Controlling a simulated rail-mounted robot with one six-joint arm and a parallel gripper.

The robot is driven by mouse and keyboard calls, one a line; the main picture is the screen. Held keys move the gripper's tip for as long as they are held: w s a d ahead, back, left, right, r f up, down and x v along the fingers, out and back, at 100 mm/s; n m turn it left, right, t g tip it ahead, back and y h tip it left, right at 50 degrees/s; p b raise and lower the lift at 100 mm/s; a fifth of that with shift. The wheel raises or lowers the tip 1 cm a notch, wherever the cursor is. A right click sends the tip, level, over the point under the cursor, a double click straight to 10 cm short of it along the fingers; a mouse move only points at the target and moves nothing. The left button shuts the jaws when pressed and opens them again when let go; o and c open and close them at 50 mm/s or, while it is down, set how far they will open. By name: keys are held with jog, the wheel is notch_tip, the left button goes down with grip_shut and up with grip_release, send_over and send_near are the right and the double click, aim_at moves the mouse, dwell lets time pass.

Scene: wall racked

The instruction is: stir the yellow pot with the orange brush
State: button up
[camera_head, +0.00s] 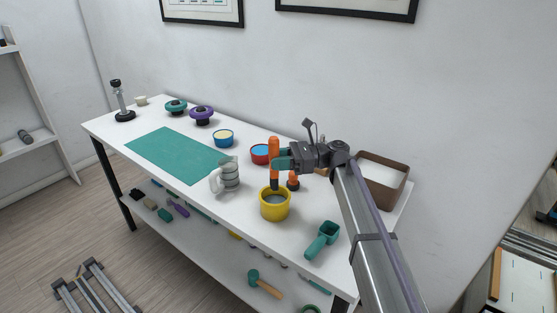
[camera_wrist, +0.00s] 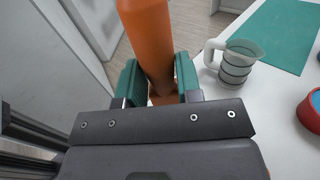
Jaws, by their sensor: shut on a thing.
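The yellow pot (camera_head: 274,209) stands on the white table, with a dark grey content visible inside. My gripper (camera_head: 278,163) is shut on the orange brush (camera_head: 273,147), gripping its handle, and holds it upright above the pot. The brush's dark lower end is at the pot's opening; I cannot tell how far it is inside. In the wrist view, the orange handle (camera_wrist: 150,35) stands between the teal fingers (camera_wrist: 160,85). The pot is not visible in the wrist view.
A grey-banded jug (camera_head: 229,177) stands left of the pot, and a teal scoop (camera_head: 322,240) lies to its right. A red bowl (camera_head: 260,154) and a small orange object (camera_head: 293,181) are behind it. A brown tray (camera_head: 384,180) is at right. The green mat (camera_head: 175,153) is bare.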

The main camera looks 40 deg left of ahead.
aim_at(278, 145)
notch_tip(278, 145, down, 9)
jog(key=b, duration=0.8)
notch_tip(278, 145, up, 8)
jog(key=p, duration=0.8)
jog(key=shift+f, duration=0.1)
dwell(0.4)
notch_tip(278, 145, up, 5)
jog(key=p, duration=0.5)
jog(key=shift+r+p, duration=0.35)
jog(key=shift+r, duration=0.05)
